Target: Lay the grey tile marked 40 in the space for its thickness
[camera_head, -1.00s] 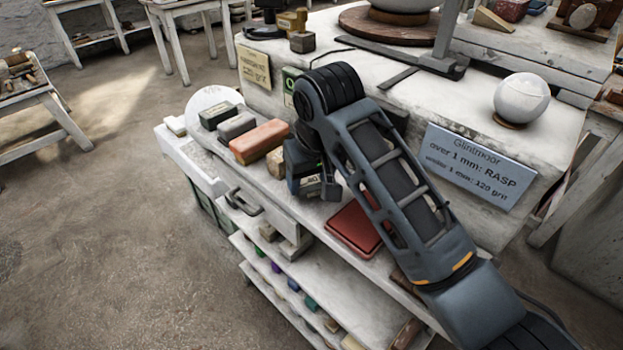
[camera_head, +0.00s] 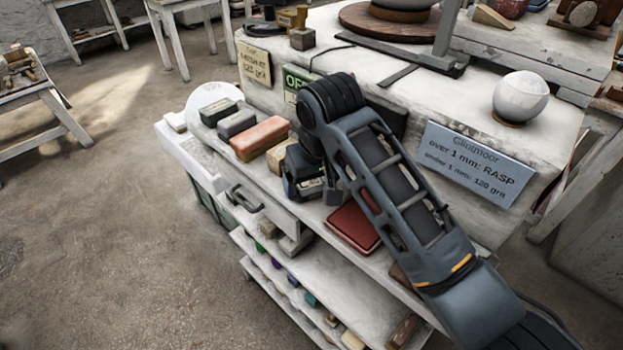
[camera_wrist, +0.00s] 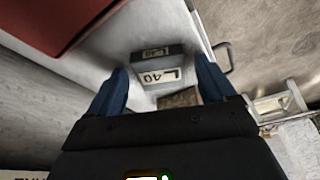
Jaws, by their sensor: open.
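The grey tile (camera_wrist: 150,99) with a pale label reading 40 lies between and just beyond the fingers of my gripper (camera_wrist: 161,66) in the wrist view. The label shows on two of its faces. The two blue fingers are apart, one at each side of the tile, and I cannot tell whether they touch it. In the head view my gripper (camera_head: 316,190) is low over the white bench top, and a pale label shows at its tip. The arm hides most of the tile there. I cannot make out a space for its thickness.
A tan block (camera_head: 280,156), a reddish block (camera_head: 259,138) and dark grey blocks (camera_head: 236,124) stand in a row left of my gripper. A red flat tray (camera_head: 350,232) lies to its right. A blue sign (camera_head: 474,166) about Glintmoor leans behind. Shelves are below.

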